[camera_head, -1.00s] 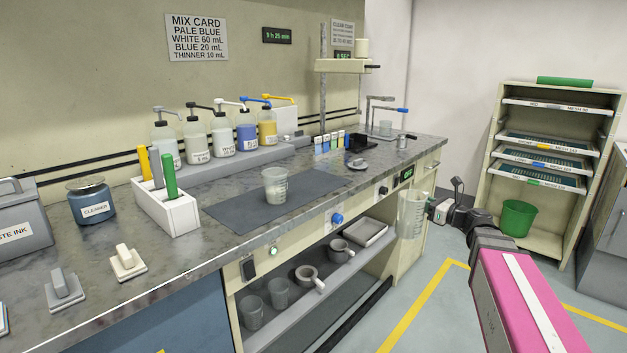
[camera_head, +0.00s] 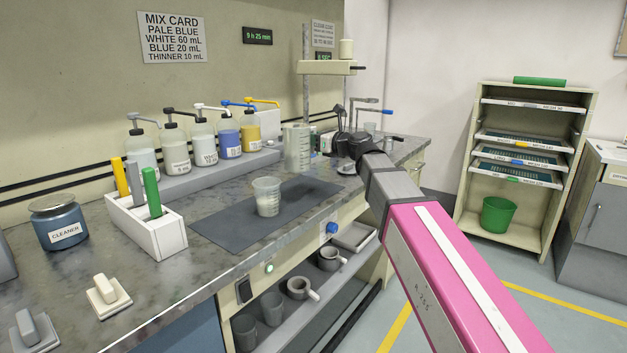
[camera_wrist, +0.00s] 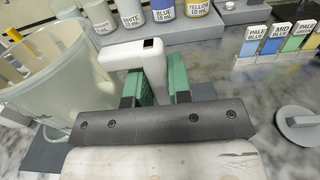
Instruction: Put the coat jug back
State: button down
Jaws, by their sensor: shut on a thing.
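A clear jug (camera_head: 297,147) with measuring marks is held upright over the back part of the bench, in front of the pump bottles. My gripper (camera_head: 322,144) is shut on its handle. In the wrist view the white handle (camera_wrist: 135,58) sits between the green pads of my gripper (camera_wrist: 157,88), and the clear jug body fills the left side. Whether the jug's bottom touches the bench cannot be told. A second clear beaker (camera_head: 267,199) with some pale contents stands on the dark mat (camera_head: 225,227).
A white holder (camera_head: 150,230) with coloured sticks and a blue cleaner jar (camera_head: 60,222) are at left. The mat's front is clear.

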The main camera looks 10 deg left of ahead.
jog(key=shift+w+d+f, duration=0.3)
jog(key=shift+w+f, duration=1.5)
jog(key=shift+w, duration=0.05)
jog(key=shift+w+d+f, duration=0.3)
jog(key=shift+w+f, duration=1.45)
jog(key=shift+w, duration=0.1)
jog(key=shift+w+d+f, duration=0.3)
jog(key=shift+w+f, duration=1.5)
jog(key=shift+w, duration=0.05)
jog(key=c, duration=1.1)
grip_release()
jog(key=shift+f, duration=0.1)
jog(key=shift+o, duration=0.2)
jog(key=v, duration=1.2)
